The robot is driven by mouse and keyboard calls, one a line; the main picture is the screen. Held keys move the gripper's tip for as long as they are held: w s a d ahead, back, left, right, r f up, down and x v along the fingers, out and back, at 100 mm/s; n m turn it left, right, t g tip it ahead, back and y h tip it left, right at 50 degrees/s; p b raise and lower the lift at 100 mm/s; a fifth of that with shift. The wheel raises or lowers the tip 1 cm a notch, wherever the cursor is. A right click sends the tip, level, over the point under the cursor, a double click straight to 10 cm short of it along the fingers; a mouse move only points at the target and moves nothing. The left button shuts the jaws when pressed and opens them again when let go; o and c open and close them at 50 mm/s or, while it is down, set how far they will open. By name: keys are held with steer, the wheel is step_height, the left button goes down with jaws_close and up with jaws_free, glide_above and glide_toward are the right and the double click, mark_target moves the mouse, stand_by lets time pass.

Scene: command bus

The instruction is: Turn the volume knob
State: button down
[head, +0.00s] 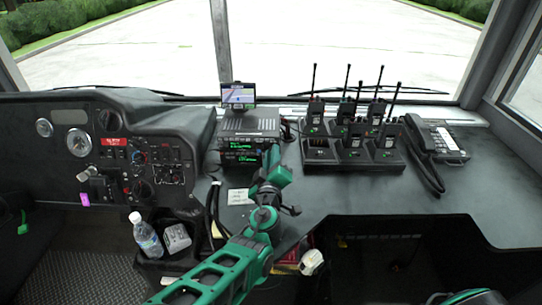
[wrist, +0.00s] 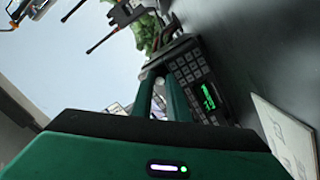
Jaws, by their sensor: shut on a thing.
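A black radio unit (head: 241,158) with a green display sits in the middle of the dash. In the wrist view its face (wrist: 208,96) shows a keypad and a green display, tilted. My gripper (head: 271,154) is at the right end of that face. In the wrist view my two fingers (wrist: 160,76) are close together against the end of the face beside the keypad. They are shut on a small knob there, which they largely hide. Its turned position cannot be seen.
A small screen (head: 238,95) stands above the radio. A charger rack (head: 320,155) with several handheld radios and a phone (head: 447,142) are to the right. A white card (head: 240,196) lies in front. A bottle (head: 146,236) stands lower left.

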steer(key=n, duration=0.5)
steer(key=shift+f+n, duration=0.15)
steer(key=shift+n, duration=0.25)
steer(key=n, duration=0.6)
steer(key=shift+d+n, duration=0.1)
steer(key=shift+n, duration=0.2)
steer(key=n, duration=0.3)
steer(key=shift+n, duration=0.3)
steer(key=shift+n+y, duration=0.3)
steer(key=shift+n, duration=1.6)
steer(key=shift+f, duration=0.1)
steer(key=c, duration=1.7)
jaws_free()
